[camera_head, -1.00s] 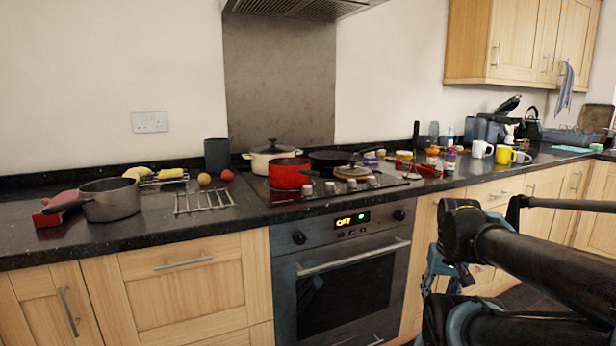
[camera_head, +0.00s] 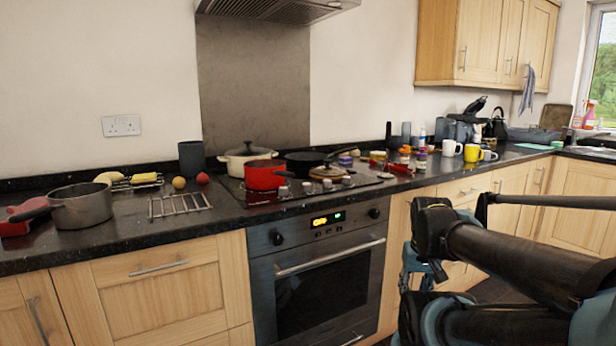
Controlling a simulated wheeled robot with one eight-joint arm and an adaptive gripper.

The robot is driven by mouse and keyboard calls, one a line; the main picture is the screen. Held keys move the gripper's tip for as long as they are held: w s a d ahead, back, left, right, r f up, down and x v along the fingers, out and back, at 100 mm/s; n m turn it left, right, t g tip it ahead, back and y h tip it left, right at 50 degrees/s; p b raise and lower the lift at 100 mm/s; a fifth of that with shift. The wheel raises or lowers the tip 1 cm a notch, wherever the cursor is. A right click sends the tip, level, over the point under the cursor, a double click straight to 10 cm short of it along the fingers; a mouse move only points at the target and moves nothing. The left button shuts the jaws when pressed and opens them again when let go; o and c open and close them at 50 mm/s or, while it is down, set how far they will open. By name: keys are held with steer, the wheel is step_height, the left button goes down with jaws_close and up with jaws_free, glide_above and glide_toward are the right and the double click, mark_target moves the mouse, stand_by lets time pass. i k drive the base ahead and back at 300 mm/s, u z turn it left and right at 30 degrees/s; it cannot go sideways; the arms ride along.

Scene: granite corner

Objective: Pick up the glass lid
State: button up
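A round lid (camera_head: 327,172) with a dark knob and a brownish, see-through-looking top lies at the front right of the hob; it is small in view, and I take it for the glass lid. It lies beside the red pot (camera_head: 264,175) and in front of a dark frying pan (camera_head: 304,160). My arm fills the lower right, well apart from the lid. A pale blue part at its end (camera_head: 411,266) may be my gripper, but its fingers cannot be made out.
The dark counter (camera_head: 120,235) holds a grey saucepan (camera_head: 82,206), a wire rack (camera_head: 180,206) and small food items on the left. Jars (camera_head: 421,160), mugs (camera_head: 472,152) and a kettle stand on the right. The oven (camera_head: 320,285) is below the hob.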

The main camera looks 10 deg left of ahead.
mark_target(326, 171)
steer(key=k, duration=0.55)
steer(key=u, duration=0.1)
steer(key=i, duration=1.4)
steer(key=z, duration=0.55)
